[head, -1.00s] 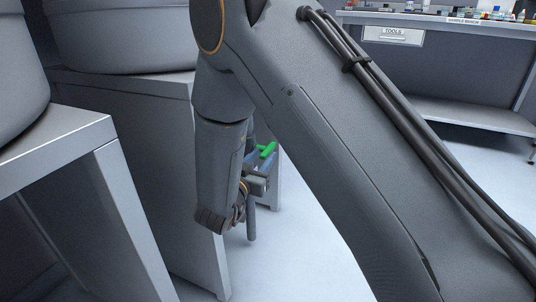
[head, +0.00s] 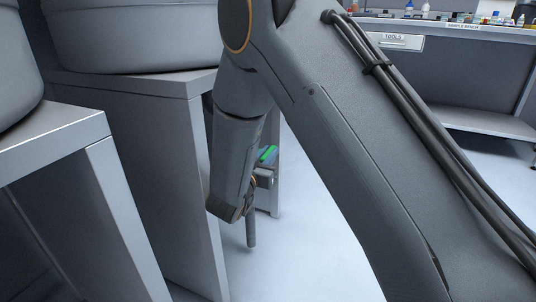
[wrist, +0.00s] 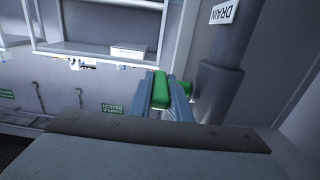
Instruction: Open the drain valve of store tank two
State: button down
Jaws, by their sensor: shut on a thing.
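A green valve handle (wrist: 160,90) stands in the middle of the wrist view, beside a dark grey vertical pipe (wrist: 217,85) with a white DRAIN label (wrist: 224,12). A smaller green part shows just right of the handle, by the pipe. My gripper (wrist: 166,98) has its blue-grey fingers on both sides of the handle and is shut on it. In the head view the handle (head: 268,153) is a small green patch at my gripper (head: 264,163), partly hidden by my arm. No tank number is readable.
Large grey tanks (head: 130,38) rest on grey stands (head: 110,90) at the left, close to my arm. A bench with a TOOLS label (head: 401,41) and small bottles stands at the back right. The floor (head: 310,230) between is clear.

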jog(key=shift+f, duration=0.15)
jog(key=shift+t+h, duration=0.4)
jog(key=shift+t, duration=0.6)
jog(key=shift+t+h+b, duration=0.6)
jog(key=shift+t+b, duration=0.1)
jog(key=shift+t, duration=1)
jog(key=c, duration=1.6)
grip_release()
jog(key=shift+c, duration=0.2)
